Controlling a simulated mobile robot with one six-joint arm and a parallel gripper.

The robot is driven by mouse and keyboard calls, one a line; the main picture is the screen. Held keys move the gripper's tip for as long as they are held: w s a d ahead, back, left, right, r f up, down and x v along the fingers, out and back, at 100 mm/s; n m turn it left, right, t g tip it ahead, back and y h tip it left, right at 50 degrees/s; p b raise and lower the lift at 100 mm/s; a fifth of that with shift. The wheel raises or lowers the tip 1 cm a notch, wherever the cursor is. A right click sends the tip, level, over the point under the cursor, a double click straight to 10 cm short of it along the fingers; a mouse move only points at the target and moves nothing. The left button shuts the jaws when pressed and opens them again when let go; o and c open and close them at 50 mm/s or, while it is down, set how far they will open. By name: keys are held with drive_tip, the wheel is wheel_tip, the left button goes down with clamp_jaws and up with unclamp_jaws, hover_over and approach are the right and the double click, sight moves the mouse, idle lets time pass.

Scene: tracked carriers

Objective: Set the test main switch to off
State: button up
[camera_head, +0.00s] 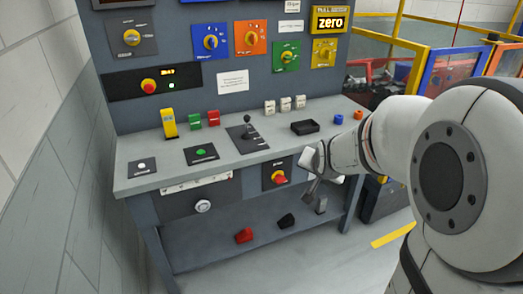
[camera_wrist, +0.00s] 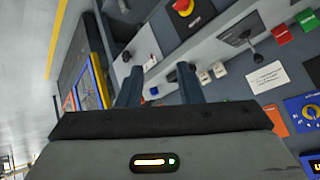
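Several rotary switches sit on the upright panel: one on a dark plate (camera_head: 131,37), one on a blue plate (camera_head: 210,41), one on an orange plate (camera_head: 251,39), one on a green plate (camera_head: 287,56) and one on a yellow plate (camera_head: 323,53). A red knob on yellow (camera_head: 279,177) sits on the bench's front face. The labels are too small to read, so I cannot tell which is the test main switch. My gripper (camera_head: 311,186) is in front of the bench's right part, near the red knob. In the wrist view my gripper (camera_wrist: 158,84) is open and empty.
A red button (camera_head: 149,86) is on the left panel. The bench top holds a lever (camera_head: 247,128), a black tray (camera_head: 305,127), coloured blocks and buttons. Red and black pieces (camera_head: 244,235) lie on the lower shelf. Yellow railings (camera_head: 400,45) stand behind right.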

sight(282, 181)
drive_tip(key=w+a+f+m+t+y+b, duration=0.1)
drive_tip(key=w+f+m+t+y+b, duration=0.25)
drive_tip(key=w+f+b, duration=0.6)
drive_tip(key=w+a+f+m+t+y+b, duration=0.1)
drive_tip(key=w+f+m+t+y+b, duration=0.3)
drive_tip(key=w+f, duration=1)
drive_tip(key=shift+m+t+h, duration=0.35)
drive_tip(key=shift+h, duration=0.1)
drive_tip(key=w+f, duration=0.1)
drive_tip(key=w+a+f+b, duration=0.1)
drive_tip(key=w+a+f, duration=0.1)
drive_tip(key=f, duration=0.1)
drive_tip(key=shift+c, duration=0.3)
drive_tip(key=shift+f, duration=0.1)
clamp_jaws()
